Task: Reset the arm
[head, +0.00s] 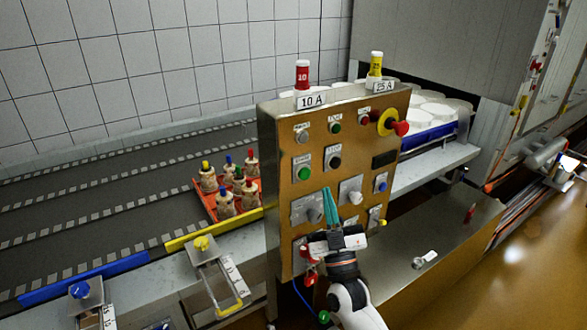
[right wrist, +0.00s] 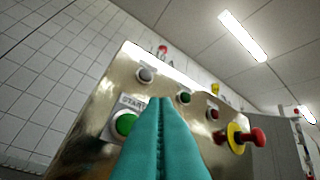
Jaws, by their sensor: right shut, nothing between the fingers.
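My right gripper (head: 331,206) is in front of the lower middle of a brass-coloured control panel (head: 290,150). Its two teal fingers are together and hold nothing. In the right wrist view the shut fingers (right wrist: 162,125) point up across the panel, beside a green START button (right wrist: 125,124). I cannot tell from these views whether the fingertips touch the panel. The white and black right arm comes up from the bottom of the head view. My left gripper is not in view.
The panel bears buttons, knobs and a red emergency knob on a yellow collar (head: 388,123). Red (head: 302,75) and yellow (head: 376,64) fuses stand on top. An orange tray (head: 205,198) with several capped moulds sits on the conveyor at left. White moulds lie behind the panel.

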